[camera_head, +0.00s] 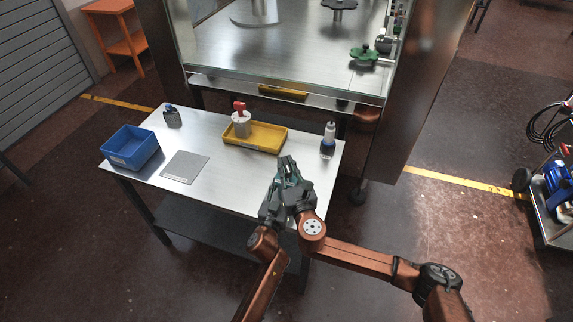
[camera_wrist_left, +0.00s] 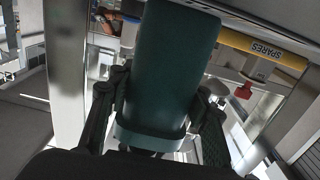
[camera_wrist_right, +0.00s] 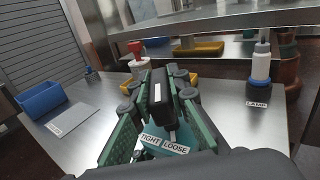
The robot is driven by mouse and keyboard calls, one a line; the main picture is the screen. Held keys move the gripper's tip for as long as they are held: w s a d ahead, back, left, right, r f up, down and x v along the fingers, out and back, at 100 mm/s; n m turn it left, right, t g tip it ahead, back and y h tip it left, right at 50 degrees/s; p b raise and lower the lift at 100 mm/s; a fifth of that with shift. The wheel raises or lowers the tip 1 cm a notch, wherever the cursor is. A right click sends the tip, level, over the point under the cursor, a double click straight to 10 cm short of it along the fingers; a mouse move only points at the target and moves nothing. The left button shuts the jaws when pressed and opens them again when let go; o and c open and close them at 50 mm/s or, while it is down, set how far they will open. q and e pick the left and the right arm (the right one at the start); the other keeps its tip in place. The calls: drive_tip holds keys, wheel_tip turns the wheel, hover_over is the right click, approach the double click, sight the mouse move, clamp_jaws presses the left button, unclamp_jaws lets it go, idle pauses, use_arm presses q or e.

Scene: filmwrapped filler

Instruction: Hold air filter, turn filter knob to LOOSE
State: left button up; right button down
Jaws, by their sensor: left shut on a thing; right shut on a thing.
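The air filter has a dark teal body that fills the middle of the left wrist view (camera_wrist_left: 165,65). My left gripper (camera_wrist_left: 160,120) has its fingers on both sides of it and is shut on it. In the right wrist view, a black knob (camera_wrist_right: 158,97) stands between the green-padded fingers of my right gripper (camera_wrist_right: 155,105), which is shut on it. Below the knob, a teal face (camera_wrist_right: 165,149) carries the labels TIGHT and LOOSE. In the head view, both grippers meet at the table's front right; the right gripper (camera_head: 293,192) covers much of the filter.
The metal table (camera_head: 225,185) holds a blue bin (camera_head: 130,147), a grey plate (camera_head: 184,167), a dark bottle (camera_head: 172,118), and a yellow tray (camera_head: 268,138) with a red-topped white can (camera_head: 241,124). A blue-and-white bottle (camera_head: 328,140) stands at the right, by a LAMP label. A metal cabinet is behind.

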use_arm(q)
drive_tip(key=shift+a+f, duration=0.1)
drive_tip(key=shift+f, duration=0.35)
use_arm(e)
drive_tip(key=shift+n+g+y, duration=0.7)
drive_tip(key=shift+n+y, duration=0.6)
drive_tip(key=shift+y, duration=0.4)
drive_tip(key=shift+s+a, duration=0.1)
drive_tip(key=shift+a, duration=0.05)
drive_tip(key=c, duration=1.8)
unclamp_jaws()
drive_tip(key=shift+c, duration=0.2)
drive_tip(key=v, duration=1.2)
use_arm(q)
drive_tip(key=o, duration=1.4)
drive_tip(key=shift+r, duration=0.3)
